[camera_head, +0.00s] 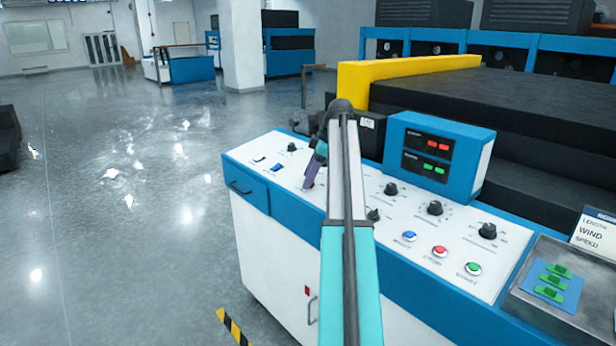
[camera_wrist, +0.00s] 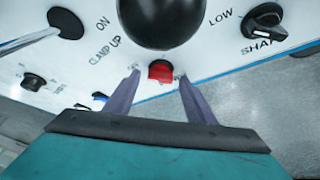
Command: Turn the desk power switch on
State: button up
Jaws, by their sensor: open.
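The control desk (camera_head: 262,150) has a white sloping panel with knobs and switches. My gripper (camera_head: 309,184) is over the left part of this panel, fingers pointing down. In the wrist view my gripper (camera_wrist: 162,82) is open, with its two purple fingers apart. A small red switch (camera_wrist: 160,71) shows between the fingertips, and the fingers do not visibly grip it. I cannot read a label on it, so I cannot tell for sure that it is the power switch. The red switch is hidden in the head view. "ON" and "CLAMP UP" are printed to its left.
A large black round knob (camera_wrist: 160,18) stands close beyond the fingertips. A black "SHAFT" knob (camera_wrist: 265,20) is at the right. Blue, red and green buttons (camera_head: 440,251) line the panel's front. A blue display box (camera_head: 438,150) stands behind. Open floor lies left of the desk.

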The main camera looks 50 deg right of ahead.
jog(key=c, duration=0.9)
jog(key=shift+a, duration=0.25)
jog(key=shift+c, duration=0.7)
jog(key=shift+d, duration=0.15)
